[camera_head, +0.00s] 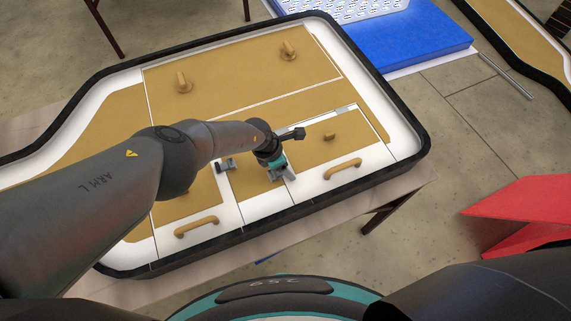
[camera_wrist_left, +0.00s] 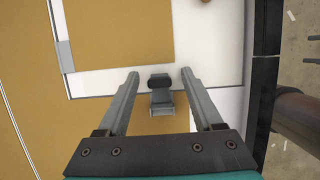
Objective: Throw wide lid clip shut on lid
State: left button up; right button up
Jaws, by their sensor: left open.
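In the wrist view a grey clip (camera_wrist_left: 161,104) with a dark rounded end sits at the white edge of a tan lid panel (camera_wrist_left: 135,35). The dark end points toward the lid and overlaps its white border; I cannot tell whether it presses on it. My left gripper (camera_wrist_left: 160,76) is open, one finger on each side of the clip, with visible gaps to both. In the head view the left gripper (camera_head: 283,176) reaches down beside the right-hand lid (camera_head: 325,135), which has a small tan knob. There my gripper mostly hides the clip. My right gripper is out of view.
Another grey clip (camera_head: 225,165) sits left of my gripper. Tan handles stand at the front right (camera_head: 343,168) and front left (camera_head: 196,227). A raised black rim (camera_head: 420,160) surrounds the board. Two knobs (camera_head: 289,50) (camera_head: 184,83) stand on the rear panel.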

pick_arm(q)
jog(key=shift+r, duration=0.1)
jog(key=p+v, duration=0.4)
jog(key=p, duration=0.1)
jog(key=shift+a+r, duration=0.15)
jog(key=shift+r, duration=0.25)
jog(key=shift+w+a+r, duration=0.1)
jog(key=shift+r, duration=0.2)
jog(key=shift+a+r, duration=0.1)
jog(key=shift+r, duration=0.2)
jog(key=r, duration=0.1)
notch_tip(320, 180, up, 5)
send_over(273, 175)
jog(key=shift+v, duration=1.35)
jog(key=shift+a+f, duration=0.1)
jog(key=shift+a, duration=0.05)
